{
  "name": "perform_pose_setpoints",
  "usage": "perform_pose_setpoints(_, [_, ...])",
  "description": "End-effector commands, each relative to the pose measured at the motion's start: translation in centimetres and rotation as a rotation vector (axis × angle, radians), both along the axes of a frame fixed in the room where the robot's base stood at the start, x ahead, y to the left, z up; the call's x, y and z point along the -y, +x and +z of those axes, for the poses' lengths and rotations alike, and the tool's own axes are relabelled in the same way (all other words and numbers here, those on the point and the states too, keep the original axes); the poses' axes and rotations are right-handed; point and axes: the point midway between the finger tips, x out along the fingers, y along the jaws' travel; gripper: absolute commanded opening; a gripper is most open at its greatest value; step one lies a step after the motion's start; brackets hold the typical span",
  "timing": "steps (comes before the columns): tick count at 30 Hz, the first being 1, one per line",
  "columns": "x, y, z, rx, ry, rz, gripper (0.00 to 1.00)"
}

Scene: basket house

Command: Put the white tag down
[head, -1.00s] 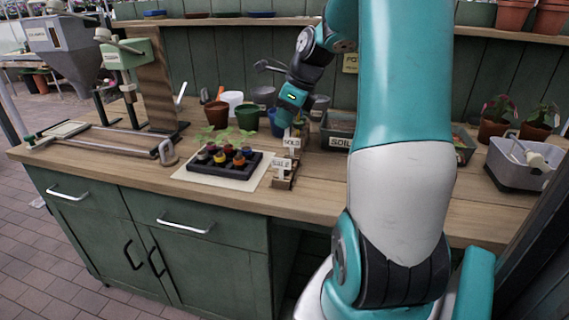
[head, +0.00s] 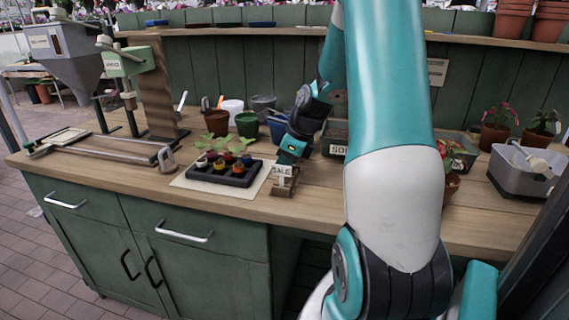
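My gripper (head: 288,159) is low over the bench, right at the top of a small wooden tag stand (head: 283,188). A white tag reading SALE (head: 282,170) shows at the front of the stand, just below my gripper. The fingers are small and partly hidden, so I cannot see whether they are open or shut. A second white tag, which hung below my gripper earlier, does not show now; it may be hidden behind the SALE tag or the fingers.
A black tray with small colored pots (head: 222,172) sits on a pale mat left of the stand. A soil bin (head: 334,137) is right of my gripper. A metal frame (head: 110,153) lies at the left.

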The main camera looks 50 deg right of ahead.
Motion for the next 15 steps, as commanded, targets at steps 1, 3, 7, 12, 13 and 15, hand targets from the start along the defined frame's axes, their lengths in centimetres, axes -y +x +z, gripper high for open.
perform_pose_setpoints(1, [-0.02, -0.01, -0.22, -0.001, 0.001, -0.001, 0.00])
perform_pose_setpoints(3, [-0.01, 0.00, -0.24, 0.000, 0.000, 0.000, 0.14])
perform_pose_setpoints(7, [-0.01, -0.01, -0.23, 0.000, 0.001, 0.000, 0.30])
perform_pose_setpoints(12, [-0.01, -0.01, -0.22, -0.001, 0.001, -0.001, 0.30])
perform_pose_setpoints(13, [-0.01, -0.01, -0.17, 0.000, 0.000, 0.000, 0.30])
perform_pose_setpoints(15, [0.01, 0.00, 0.13, 0.000, 0.000, 0.000, 0.30])
